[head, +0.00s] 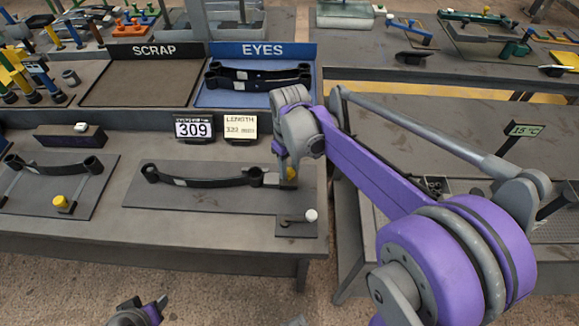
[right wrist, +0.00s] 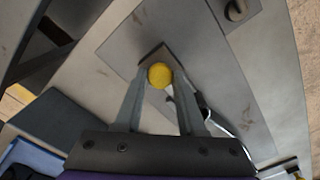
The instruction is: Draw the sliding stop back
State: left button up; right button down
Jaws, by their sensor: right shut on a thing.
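A dark leaf spring (head: 205,181) with an eye at each end lies on a grey plate (head: 185,200) on the bench in the head view. The sliding stop, with a yellow knob (head: 292,174), is at the spring's right end, partly hidden by my gripper. My right gripper (head: 286,168) points down over it and is shut on the yellow knob. In the right wrist view the knob (right wrist: 160,76) sits between the two fingertips. Part of my left gripper (head: 142,312) shows at the bottom edge of the head view, away from the bench; its jaws are unclear.
A lever with a white knob (head: 311,215) sits at the plate's front right. Behind stand a 309 display (head: 194,128), a LENGTH card (head: 240,127), a SCRAP tray (head: 150,82) and a blue EYES tray (head: 240,99) holding springs. Another spring fixture (head: 55,182) is at the left.

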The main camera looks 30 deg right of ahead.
dwell(0.4)
jog(key=s+d, duration=0.2)
jog(key=d, duration=0.1)
jog(key=shift+w, duration=0.1)
jog(key=c, duration=0.9)
grip_release()
jog(key=o, duration=0.4)
jog(key=shift+d, duration=0.15)
